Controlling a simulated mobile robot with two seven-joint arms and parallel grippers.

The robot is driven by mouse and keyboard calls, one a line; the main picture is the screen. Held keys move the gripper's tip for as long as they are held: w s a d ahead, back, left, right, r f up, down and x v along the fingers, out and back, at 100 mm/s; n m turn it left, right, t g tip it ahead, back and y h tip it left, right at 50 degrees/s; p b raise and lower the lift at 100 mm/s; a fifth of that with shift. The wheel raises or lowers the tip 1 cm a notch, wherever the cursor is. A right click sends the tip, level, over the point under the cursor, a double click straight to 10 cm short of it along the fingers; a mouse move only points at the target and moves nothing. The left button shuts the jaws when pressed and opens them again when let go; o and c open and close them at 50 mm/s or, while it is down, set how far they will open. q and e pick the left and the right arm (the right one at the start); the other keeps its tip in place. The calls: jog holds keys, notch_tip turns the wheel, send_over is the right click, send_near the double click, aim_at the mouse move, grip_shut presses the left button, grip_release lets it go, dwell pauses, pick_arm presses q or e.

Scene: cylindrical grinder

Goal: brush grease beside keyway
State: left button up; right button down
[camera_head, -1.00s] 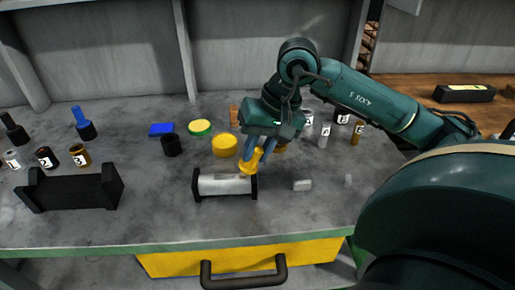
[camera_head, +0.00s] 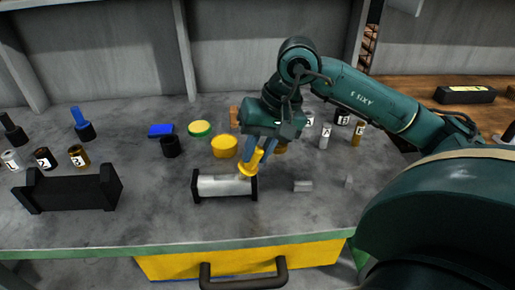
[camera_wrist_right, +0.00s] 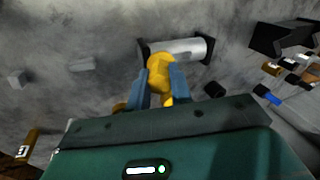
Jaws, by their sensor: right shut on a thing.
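A silver shaft (camera_head: 224,185) lies level in a black cradle (camera_head: 196,188) near the front middle of the bench; it also shows in the right wrist view (camera_wrist_right: 188,46). My right gripper (camera_head: 257,158) is shut on a yellow tool (camera_head: 249,166), which looks like the grease brush. Its blue fingers clasp the tool in the right wrist view (camera_wrist_right: 160,85). The tool's lower end is at the right end of the shaft; I cannot tell whether it touches. The keyway and any grease are too small or hidden to make out. My left gripper is not in view.
An empty-looking black cradle (camera_head: 70,192) stands at the left. A yellow tin (camera_head: 224,146), a green-and-yellow tin (camera_head: 199,128), a black cup (camera_head: 170,146) and a blue block (camera_head: 161,130) stand behind the shaft. Small grey pieces (camera_head: 303,186) lie to its right.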

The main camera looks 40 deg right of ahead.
jog(key=shift+w+d, duration=0.1)
jog(key=shift+w, duration=0.05)
jog(key=shift+w+d, duration=0.25)
jog(key=shift+w, duration=0.15)
jog(key=shift+s, duration=0.15)
jog(key=shift+s+a+b, duration=0.35)
jog(key=shift+s+b, duration=0.05)
jog(key=shift+b, duration=0.1)
jog(key=shift+w, duration=0.1)
jog(key=shift+w+d, duration=0.35)
jog(key=shift+w, duration=0.05)
jog(key=shift+s+a, duration=0.1)
jog(key=shift+s, duration=0.05)
